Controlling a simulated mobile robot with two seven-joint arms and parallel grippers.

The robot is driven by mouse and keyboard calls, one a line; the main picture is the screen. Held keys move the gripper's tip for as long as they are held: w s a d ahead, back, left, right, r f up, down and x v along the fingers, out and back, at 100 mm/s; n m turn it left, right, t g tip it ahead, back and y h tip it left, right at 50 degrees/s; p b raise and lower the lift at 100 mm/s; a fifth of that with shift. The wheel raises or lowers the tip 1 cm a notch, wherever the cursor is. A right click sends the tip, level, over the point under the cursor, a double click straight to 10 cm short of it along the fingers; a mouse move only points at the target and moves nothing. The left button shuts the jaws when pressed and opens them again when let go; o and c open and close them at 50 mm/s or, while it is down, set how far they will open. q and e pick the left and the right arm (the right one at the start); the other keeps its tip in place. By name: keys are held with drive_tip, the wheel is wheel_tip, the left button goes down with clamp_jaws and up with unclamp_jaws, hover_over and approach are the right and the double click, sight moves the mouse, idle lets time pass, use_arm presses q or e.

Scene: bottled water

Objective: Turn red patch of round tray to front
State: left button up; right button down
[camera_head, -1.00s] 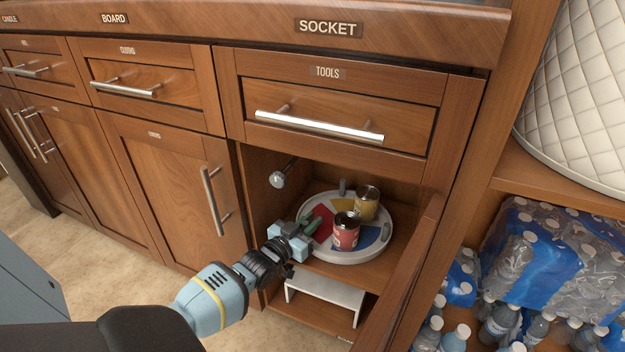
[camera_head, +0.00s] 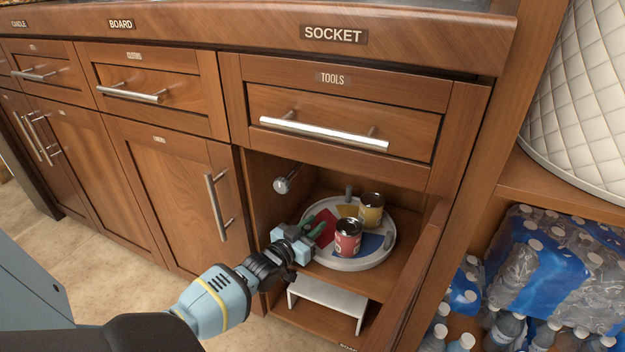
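The round tray (camera_head: 390,222) sits on a shelf inside the open cabinet. Its grey rim surrounds coloured patches: the red patch (camera_head: 324,224) faces left, a yellow patch (camera_head: 348,211) lies toward the back and a blue patch (camera_head: 373,243) toward the front right. A red can (camera_head: 348,239) and a yellow can (camera_head: 371,210) stand on it. A grey peg (camera_head: 348,190) rises at its back edge. My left gripper (camera_head: 316,227) is at the tray's left edge beside the red patch, its green fingertips apart; contact cannot be told. My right gripper is not seen.
A white stand (camera_head: 328,293) is below the tray at the front. The open cabinet door (camera_head: 407,280) borders the right. A drawer with a metal handle (camera_head: 322,134) is above. Bottled water (camera_head: 540,262) fills the shelf at right.

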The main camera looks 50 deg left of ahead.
use_arm(q)
drive_tip(key=shift+o, duration=1.2)
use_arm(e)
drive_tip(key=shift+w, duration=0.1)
use_arm(q)
drive_tip(key=shift+s, duration=0.15)
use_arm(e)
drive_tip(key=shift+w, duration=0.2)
